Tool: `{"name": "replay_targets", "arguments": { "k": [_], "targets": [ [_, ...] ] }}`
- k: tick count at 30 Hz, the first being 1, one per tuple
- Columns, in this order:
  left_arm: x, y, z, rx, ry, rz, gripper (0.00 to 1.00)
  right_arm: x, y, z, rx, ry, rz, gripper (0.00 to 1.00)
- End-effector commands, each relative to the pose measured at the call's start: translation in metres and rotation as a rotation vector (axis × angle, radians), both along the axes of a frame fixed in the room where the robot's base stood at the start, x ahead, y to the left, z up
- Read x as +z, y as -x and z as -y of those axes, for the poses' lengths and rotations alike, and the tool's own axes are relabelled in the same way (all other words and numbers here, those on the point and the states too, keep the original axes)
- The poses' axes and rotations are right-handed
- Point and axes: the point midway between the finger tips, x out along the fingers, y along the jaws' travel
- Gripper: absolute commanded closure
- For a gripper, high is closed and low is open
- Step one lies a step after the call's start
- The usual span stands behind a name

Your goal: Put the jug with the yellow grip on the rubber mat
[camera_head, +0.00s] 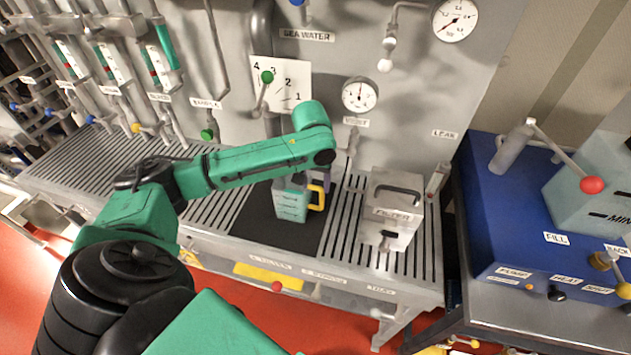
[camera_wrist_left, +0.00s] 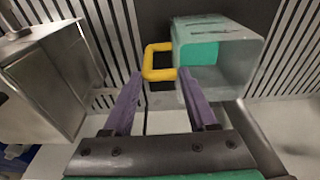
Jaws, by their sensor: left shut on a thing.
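The jug (camera_head: 290,203) is pale grey-green with dark marks and a yellow grip (camera_head: 317,197) on its right side. It is upright over the dark rubber mat (camera_head: 262,235), and I cannot tell whether its base touches the mat. My left gripper (camera_head: 322,181) comes down from above at the jug's grip, partly hidden by my own arm. In the left wrist view its purple fingers (camera_wrist_left: 160,80) are on both sides of the yellow grip (camera_wrist_left: 158,62), shut on it, with the jug (camera_wrist_left: 220,62) beside them. My right gripper is not in view.
The slatted metal bench (camera_head: 215,208) runs around the mat. A metal filter box (camera_head: 391,215) stands just right of the mat, close to the jug. A panel with gauges (camera_head: 360,94) and a green-knobbed lever (camera_head: 266,77) rises behind. A blue unit (camera_head: 505,215) stands at the right.

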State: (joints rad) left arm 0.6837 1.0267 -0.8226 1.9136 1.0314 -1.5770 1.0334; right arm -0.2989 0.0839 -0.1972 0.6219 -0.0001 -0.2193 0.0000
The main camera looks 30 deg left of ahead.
Motion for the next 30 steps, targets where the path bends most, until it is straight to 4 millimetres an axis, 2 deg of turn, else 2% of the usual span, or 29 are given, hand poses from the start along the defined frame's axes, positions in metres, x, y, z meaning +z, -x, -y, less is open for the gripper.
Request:
{"name": "replay_targets", "arguments": {
  "k": [3,4,6,15,18,20,30],
  "targets": [
    [0.0,0.0,0.0,0.0,0.001,0.001,1.0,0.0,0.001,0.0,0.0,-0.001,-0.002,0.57],
    [-0.001,0.0,0.0,0.0,0.001,-0.001,0.38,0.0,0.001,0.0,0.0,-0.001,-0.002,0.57],
    [-0.001,0.0,0.0,0.0,0.001,0.0,0.12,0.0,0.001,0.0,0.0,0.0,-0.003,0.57],
    [0.0,0.0,0.0,0.0,0.0,0.0,0.12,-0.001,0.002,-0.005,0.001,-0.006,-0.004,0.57],
    [0.007,0.0,0.0,0.001,0.001,0.004,0.12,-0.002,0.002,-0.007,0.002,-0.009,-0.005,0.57],
    [0.017,0.001,0.001,0.001,0.002,0.005,0.12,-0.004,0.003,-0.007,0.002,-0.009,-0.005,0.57],
    [0.103,0.013,0.006,0.0,0.003,0.004,0.12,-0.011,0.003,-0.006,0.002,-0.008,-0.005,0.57]
  ]
}}
